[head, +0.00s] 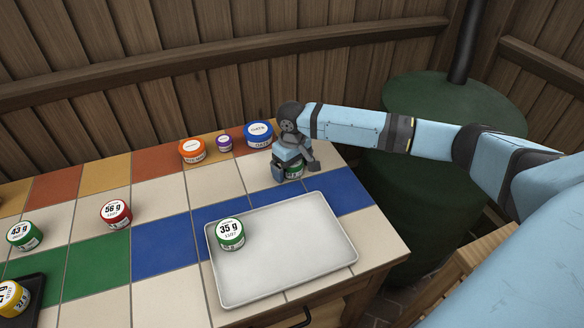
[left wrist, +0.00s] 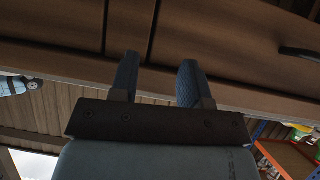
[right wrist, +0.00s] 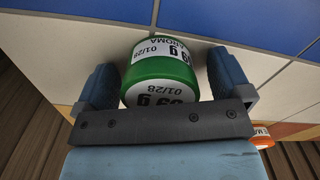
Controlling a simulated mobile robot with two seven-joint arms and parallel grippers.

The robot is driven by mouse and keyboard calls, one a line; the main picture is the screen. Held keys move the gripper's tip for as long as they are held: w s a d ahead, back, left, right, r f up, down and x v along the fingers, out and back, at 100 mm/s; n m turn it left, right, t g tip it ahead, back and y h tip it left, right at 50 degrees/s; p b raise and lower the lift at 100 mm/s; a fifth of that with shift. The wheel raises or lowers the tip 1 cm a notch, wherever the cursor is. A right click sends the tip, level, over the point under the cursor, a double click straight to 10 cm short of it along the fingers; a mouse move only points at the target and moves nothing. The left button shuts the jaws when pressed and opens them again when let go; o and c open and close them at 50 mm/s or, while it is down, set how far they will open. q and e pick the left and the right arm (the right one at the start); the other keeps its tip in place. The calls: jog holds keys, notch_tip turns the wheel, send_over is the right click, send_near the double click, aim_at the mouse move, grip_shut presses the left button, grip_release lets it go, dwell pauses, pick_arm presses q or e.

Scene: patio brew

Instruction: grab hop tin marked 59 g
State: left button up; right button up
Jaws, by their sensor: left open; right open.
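A green tin with a white label (right wrist: 160,70) stands between the spread fingers of my right gripper (right wrist: 164,80) in the right wrist view. Its label ends in 9 g and seems to read 59 g, with the first digit hard to make out. In the head view my right gripper (head: 293,168) is over this tin (head: 294,175) at the table's far right, hiding most of it. The fingers are open on either side of it. My left gripper (left wrist: 160,80) is open and empty in the left wrist view, by a wooden drawer front.
A white tray (head: 300,275) holds a green 35 g tin (head: 230,234). A red 56 g tin (head: 115,213), a green 43 g tin (head: 24,236) and a yellow tin (head: 12,298) are at left. Orange (head: 192,150), purple (head: 224,143) and blue (head: 258,134) tins stand behind.

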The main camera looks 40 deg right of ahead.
jog(key=c, duration=1)
jog(key=shift+r, duration=0.1)
